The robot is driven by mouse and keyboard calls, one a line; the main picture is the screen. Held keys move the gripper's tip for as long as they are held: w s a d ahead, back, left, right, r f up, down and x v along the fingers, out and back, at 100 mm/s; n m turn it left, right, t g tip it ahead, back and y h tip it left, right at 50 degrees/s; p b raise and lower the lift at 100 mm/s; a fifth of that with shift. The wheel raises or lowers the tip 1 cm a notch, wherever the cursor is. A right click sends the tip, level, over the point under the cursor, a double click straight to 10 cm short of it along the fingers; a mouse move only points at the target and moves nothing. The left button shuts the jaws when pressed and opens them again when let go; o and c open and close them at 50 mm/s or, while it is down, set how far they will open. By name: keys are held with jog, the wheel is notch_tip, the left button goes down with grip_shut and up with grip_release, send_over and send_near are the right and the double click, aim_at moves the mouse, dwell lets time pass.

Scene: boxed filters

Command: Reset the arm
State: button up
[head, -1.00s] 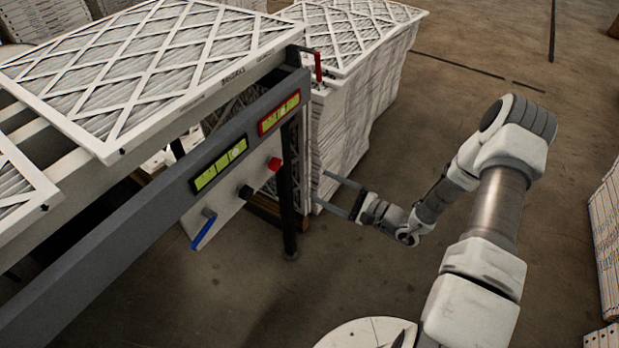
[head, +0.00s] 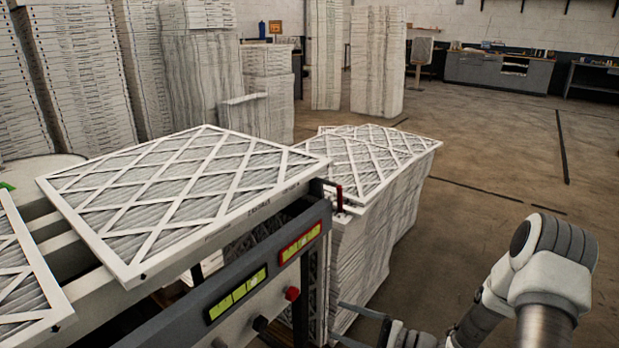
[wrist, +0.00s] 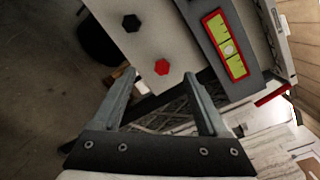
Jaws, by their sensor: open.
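My gripper (head: 341,320) is at the lower middle of the head view, at the end of my white and grey arm coming in from the right. Its two fingers are apart and point left toward the control panel and the side of the filter stack. In the wrist view, the open fingers (wrist: 158,75) have nothing held between them. Beyond them are the panel's red knob (wrist: 162,67) and black knob (wrist: 131,23). The lower part of my arm is cut off by the bottom edge of the head view.
A conveyor frame (head: 180,325) carrying a large white filter (head: 185,190) stands at the left. A filter stack (head: 375,240) stands close to my gripper. Taller stacks (head: 75,80) line the back left. Open floor (head: 490,160) lies at the right.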

jog(key=s+a+r+n+g+h, duration=0.2)
jog(key=s+r+n+g+h, duration=0.75)
jog(key=s+r, duration=0.85)
jog(key=s+d+r+n+t+h, duration=0.45)
jog(key=d+r+t+h, duration=0.2)
jog(key=r, duration=0.25)
notch_tip(320, 180, up, 14)
jog(key=p, duration=1.4)
jog(key=shift+w+r+y, duration=0.15)
jog(key=shift+r+y, duration=0.05)
jog(key=shift+y, duration=0.2)
